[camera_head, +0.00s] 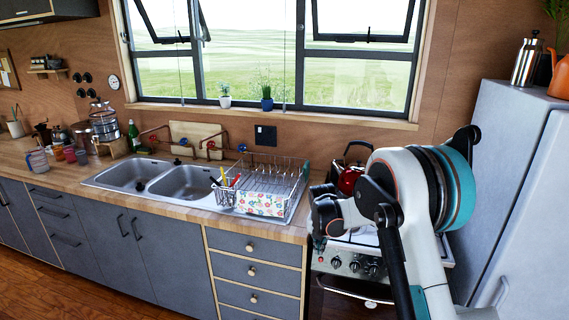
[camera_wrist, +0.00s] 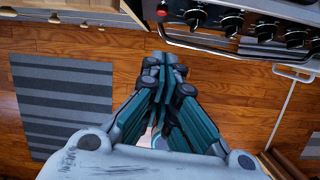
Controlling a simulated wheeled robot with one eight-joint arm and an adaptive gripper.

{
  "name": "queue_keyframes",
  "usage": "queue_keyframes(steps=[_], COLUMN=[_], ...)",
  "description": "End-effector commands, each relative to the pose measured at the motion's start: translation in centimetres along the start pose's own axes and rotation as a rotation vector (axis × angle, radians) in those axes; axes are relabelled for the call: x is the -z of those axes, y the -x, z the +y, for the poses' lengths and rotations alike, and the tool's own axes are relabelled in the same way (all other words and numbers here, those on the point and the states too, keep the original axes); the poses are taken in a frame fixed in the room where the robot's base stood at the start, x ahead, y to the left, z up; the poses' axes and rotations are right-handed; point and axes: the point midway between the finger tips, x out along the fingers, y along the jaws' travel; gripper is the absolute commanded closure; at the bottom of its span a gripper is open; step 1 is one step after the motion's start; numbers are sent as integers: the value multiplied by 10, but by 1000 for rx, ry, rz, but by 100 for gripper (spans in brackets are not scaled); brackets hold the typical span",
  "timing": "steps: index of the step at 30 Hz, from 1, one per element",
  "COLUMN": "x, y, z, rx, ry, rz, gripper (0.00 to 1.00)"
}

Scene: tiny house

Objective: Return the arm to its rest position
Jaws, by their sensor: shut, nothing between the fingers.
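My gripper (camera_wrist: 163,62) shows in the wrist view with its fingers together and nothing between them. It points down over the wooden floor (camera_wrist: 112,45), with the stove front beyond it. In the head view my white and teal arm is raised and folded at the right, in front of the stove and beside the fridge. The fingers of my gripper cannot be made out in the head view.
The stove (camera_head: 350,262) is close to my arm, and its knobs show in the wrist view. The fridge (camera_head: 515,175) stands at the right. A dish rack (camera_head: 285,182) and a double sink (camera_head: 183,183) are on the counter. A striped mat (camera_wrist: 62,100) lies on the floor.

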Motion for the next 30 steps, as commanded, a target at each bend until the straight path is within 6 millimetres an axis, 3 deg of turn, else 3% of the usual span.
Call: queue_keyframes(steps=[6,15,24,30], x=[10,43,97,140], y=[77,171,243,275], z=[-19,-55,-94,-122], rx=[-35,-101,-184,-244], ry=[-320,-795,-1266,-1580], rz=[-29,-54,-50,-31], gripper=[100,100,100,100])
